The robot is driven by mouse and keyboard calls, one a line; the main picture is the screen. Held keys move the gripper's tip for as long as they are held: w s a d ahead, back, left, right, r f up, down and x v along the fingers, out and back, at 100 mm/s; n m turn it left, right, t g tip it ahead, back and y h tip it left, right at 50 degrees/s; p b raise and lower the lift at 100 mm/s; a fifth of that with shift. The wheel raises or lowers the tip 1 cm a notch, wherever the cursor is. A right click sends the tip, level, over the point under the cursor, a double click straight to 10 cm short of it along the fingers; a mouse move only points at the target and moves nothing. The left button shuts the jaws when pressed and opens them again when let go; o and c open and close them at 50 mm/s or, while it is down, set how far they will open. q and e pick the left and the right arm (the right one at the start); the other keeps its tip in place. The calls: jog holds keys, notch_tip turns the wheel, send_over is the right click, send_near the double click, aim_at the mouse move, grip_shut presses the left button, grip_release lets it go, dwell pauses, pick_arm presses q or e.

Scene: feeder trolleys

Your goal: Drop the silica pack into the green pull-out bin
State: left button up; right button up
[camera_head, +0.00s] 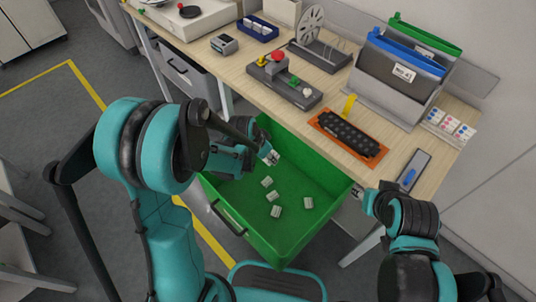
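The green pull-out bin (288,240) is pulled out from under the workbench, its inside facing up. Several small pale packs (276,211), which look like silica packs, lie apart on its floor. My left gripper (269,157) is above the back left part of the bin, with its pale tip pointing right. It is too small to tell whether its fingers are apart or hold a pack. My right gripper (357,191) is beside the bin's right back corner, near the bench's front edge. Its fingers are also too small to read.
On the workbench (258,82) stand an orange tray with a black part (347,137), a control box with a red button (284,80), a reel stand (319,40), upright files (400,65) and a blue-marked device (411,172). A grey drawer (188,75) is left of the bin.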

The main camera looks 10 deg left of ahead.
pick_arm(q)
notch_tip(320, 180, down, 2)
jog(key=shift+f+b, duration=0.15)
jog(key=shift+b, duration=0.45)
jog(key=o, duration=1)
jog(key=shift+c, duration=0.2)
jog(key=v, duration=1.2)
jog(key=s+a+r+n+t+y, duration=0.1)
jog(key=s+a+r+n, duration=0.1)
jog(key=s, duration=0.4)
jog(key=s+a+r+n+t+y, duration=0.1)
jog(key=s+a+r+n+t, duration=0.1)
jog(key=s, duration=0.5)
jog(key=r+n, duration=0.1)
jog(key=n, duration=0.1)
jog(key=shift+r+n+t, duration=0.3)
jog(key=shift+r+n, duration=0.1)
